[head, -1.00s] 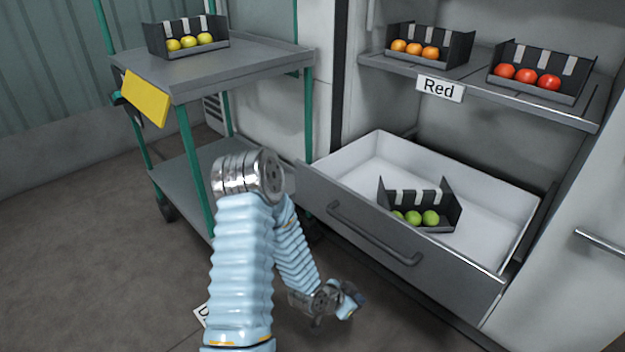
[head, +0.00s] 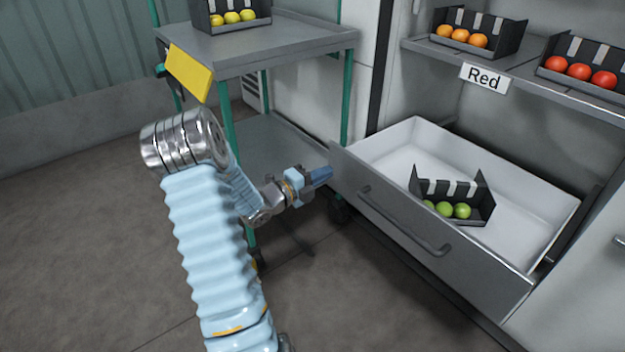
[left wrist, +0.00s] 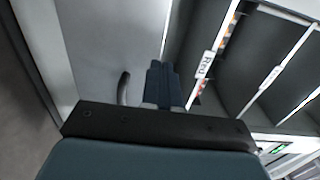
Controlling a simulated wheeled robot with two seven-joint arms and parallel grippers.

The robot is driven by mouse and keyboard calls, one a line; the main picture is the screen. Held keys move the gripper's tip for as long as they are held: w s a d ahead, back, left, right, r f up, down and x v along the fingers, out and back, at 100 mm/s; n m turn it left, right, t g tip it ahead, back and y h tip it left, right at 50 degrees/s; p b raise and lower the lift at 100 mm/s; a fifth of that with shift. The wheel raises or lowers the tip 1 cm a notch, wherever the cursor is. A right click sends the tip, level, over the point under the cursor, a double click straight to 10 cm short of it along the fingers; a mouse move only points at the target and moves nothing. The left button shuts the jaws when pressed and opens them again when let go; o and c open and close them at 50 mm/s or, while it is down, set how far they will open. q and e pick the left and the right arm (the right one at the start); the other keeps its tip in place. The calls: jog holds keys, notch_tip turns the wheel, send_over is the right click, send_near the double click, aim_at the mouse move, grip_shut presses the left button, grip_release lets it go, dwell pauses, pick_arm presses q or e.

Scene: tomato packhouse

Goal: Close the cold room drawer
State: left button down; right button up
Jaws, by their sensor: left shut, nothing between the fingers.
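The cold room drawer (head: 350,190) is pulled out, its grey front facing me with a bar handle (head: 405,222). Inside the drawer stands a dark carton (head: 478,205) with green tomatoes. My left gripper (head: 322,176) is shut and empty, its blue fingers pointing at the left end of the drawer front. I cannot tell whether the fingertips touch it. In the left wrist view the shut fingers (left wrist: 163,82) show beside the handle (left wrist: 123,88), against the grey panel (left wrist: 100,45). My right gripper is in neither view.
A shelf labelled Red (head: 483,78) above the drawer holds cartons of orange (head: 490,42) and red (head: 590,80) tomatoes. A green-framed trolley (head: 270,55) with a yellow tomato carton (head: 232,25) stands left of the drawer, close behind my left arm. The floor at left is clear.

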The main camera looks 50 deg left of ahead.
aim_at(353, 159)
pick_arm(q)
jog(key=w, duration=0.7)
jog(key=shift+w+d, duration=0.3)
jog(key=shift+w, duration=0.05)
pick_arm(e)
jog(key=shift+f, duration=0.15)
